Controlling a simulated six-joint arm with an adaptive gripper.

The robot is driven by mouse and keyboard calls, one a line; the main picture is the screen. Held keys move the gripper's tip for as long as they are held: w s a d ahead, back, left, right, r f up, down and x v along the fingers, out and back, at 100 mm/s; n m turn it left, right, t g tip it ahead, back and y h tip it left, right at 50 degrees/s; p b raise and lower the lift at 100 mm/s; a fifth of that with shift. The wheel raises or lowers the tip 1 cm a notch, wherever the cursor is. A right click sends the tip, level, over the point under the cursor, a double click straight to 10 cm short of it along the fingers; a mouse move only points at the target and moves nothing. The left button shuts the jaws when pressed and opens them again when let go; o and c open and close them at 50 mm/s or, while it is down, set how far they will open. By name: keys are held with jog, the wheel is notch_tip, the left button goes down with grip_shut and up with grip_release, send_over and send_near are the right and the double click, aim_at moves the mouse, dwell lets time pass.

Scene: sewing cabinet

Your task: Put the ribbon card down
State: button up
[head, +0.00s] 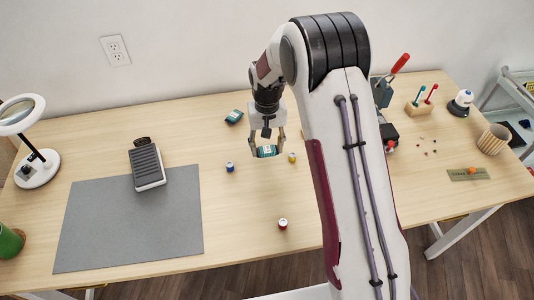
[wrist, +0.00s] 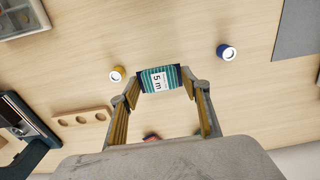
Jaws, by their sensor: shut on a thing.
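The ribbon card (head: 267,151) is teal with a pale label. It is between the fingertips of my gripper (head: 266,148), above the middle of the table. In the wrist view the card (wrist: 173,76) shows teal stripes and a white "5 m" label. My gripper (wrist: 159,86) is shut on it by its two sides. The table (head: 245,205) shows around and below the card. I cannot tell the exact height of the card.
A blue spool (head: 230,167) and a yellow spool (head: 292,157) stand either side of the card. A red spool (head: 283,224) stands nearer the front. A grey mat (head: 130,225) with a black pedal (head: 147,166) lies left. Bare wood is free between mat and red spool.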

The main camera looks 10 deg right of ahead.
aim_at(267, 149)
jog(key=shift+f, duration=1.9)
jog(key=shift+f, duration=0.1)
jog(key=o, duration=0.8)
jog(key=shift+o, duration=0.2)
notch_tip(267, 149, up, 11)
jog(key=shift+r, duration=0.65)
jog(key=shift+r, duration=0.1)
